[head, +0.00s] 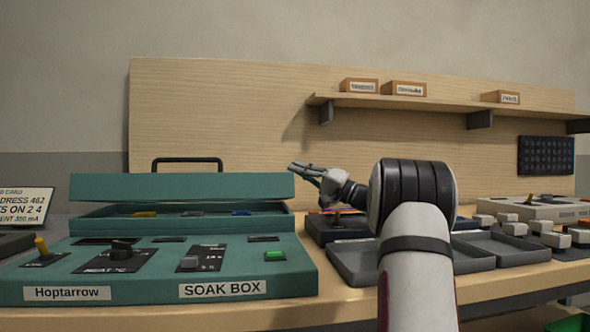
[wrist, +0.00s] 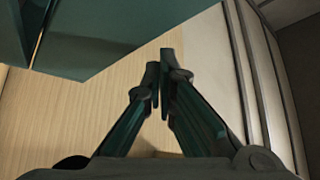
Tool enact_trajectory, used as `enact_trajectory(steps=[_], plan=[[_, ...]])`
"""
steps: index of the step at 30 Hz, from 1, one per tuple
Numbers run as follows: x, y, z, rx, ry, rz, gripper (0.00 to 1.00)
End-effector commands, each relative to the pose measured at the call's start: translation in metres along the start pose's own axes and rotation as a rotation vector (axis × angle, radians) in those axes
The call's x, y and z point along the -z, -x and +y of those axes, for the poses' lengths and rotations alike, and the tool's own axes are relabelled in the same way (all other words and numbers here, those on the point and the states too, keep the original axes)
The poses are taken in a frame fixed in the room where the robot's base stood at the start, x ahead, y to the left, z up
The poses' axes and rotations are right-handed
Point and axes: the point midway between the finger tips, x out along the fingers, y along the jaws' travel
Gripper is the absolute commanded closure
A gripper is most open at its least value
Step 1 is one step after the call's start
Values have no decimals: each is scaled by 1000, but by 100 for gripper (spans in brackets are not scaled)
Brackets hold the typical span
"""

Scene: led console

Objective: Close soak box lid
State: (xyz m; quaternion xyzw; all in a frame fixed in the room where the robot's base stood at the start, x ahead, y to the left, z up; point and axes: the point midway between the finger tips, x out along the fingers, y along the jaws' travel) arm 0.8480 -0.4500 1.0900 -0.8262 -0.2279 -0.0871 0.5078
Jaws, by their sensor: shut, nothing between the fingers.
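The soak box (head: 170,268) is a teal console at the left of the head view, with a "SOAK BOX" label on its front. Its lid (head: 180,187) is a teal slab with a dark handle behind it. The lid stands raised over the open rear compartment (head: 190,224), where a few coloured items show. My gripper (head: 293,168) is shut and empty, just right of the lid's right end, at about its height. In the wrist view the gripper tips (wrist: 160,60) are together, and a teal part, likely the lid (wrist: 90,35), fills the upper left. Contact cannot be told.
Grey trays (head: 360,262) and a dark box with a lever (head: 335,228) lie right of the soak box. White-knobbed devices (head: 530,230) stand further right. A shelf (head: 430,102) with small labelled boxes is on the wooden backboard. An info card (head: 25,205) stands at far left.

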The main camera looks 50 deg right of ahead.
Motion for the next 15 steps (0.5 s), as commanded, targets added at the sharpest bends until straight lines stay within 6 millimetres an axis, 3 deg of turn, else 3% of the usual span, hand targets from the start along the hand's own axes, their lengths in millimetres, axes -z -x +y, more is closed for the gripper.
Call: enact_trajectory(steps=[15], plan=[[1,4,0,-1,0,1,100]])
